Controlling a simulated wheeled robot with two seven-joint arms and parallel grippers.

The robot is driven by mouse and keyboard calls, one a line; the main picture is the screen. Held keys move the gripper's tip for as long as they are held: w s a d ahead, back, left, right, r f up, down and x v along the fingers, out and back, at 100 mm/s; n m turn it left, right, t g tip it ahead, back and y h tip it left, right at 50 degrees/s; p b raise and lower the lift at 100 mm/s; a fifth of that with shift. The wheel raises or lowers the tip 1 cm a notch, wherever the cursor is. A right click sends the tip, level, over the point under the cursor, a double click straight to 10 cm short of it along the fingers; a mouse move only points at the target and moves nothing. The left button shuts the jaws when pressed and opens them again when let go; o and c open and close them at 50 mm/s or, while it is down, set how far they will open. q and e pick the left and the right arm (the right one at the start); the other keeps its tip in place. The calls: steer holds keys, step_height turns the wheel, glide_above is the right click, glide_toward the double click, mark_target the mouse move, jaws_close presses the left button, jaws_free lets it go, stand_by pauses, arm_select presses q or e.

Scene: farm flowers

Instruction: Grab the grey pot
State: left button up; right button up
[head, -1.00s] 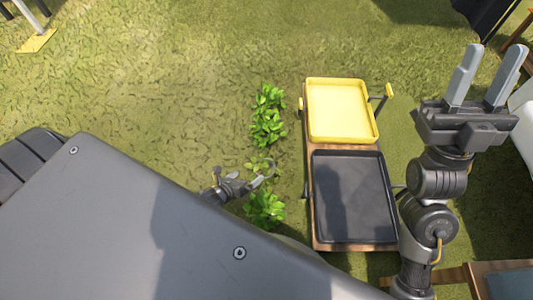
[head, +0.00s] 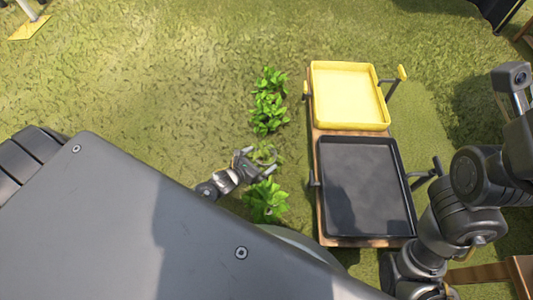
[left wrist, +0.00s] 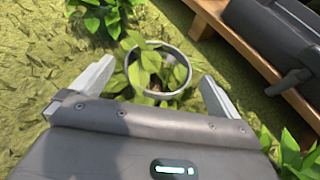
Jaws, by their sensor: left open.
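The grey pot (left wrist: 134,82) has a round grey rim and a leafy green plant inside. It stands on the grass, in the row of plants, and also shows small in the head view (head: 265,147). My left gripper (head: 258,160) is open just at the pot. In the left wrist view, its two fingers (left wrist: 158,76) lie on either side of the pot, with gaps between them and the rim. The pot's lower part is hidden. My right arm (head: 468,205) is at the right edge, and its gripper end is partly cut off.
Leafy plants (head: 268,100) grow above the pot, and another plant (head: 265,200) is just below it. To the right, a wooden bench (head: 318,215) carries a yellow tray (head: 347,95) and a black tray (head: 365,188). Open grass lies to the left.

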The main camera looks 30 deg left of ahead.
mark_target(265, 157)
arm_select(q)
steer(key=b+x, duration=0.4)
steer(key=shift+w+f, duration=0.2)
steer(key=shift+f, duration=0.35)
steer(key=shift+w+d, duration=0.1)
steer(key=shift+w, duration=0.2)
steer(key=shift+r, duration=0.1)
steer(key=c, duration=1.2)
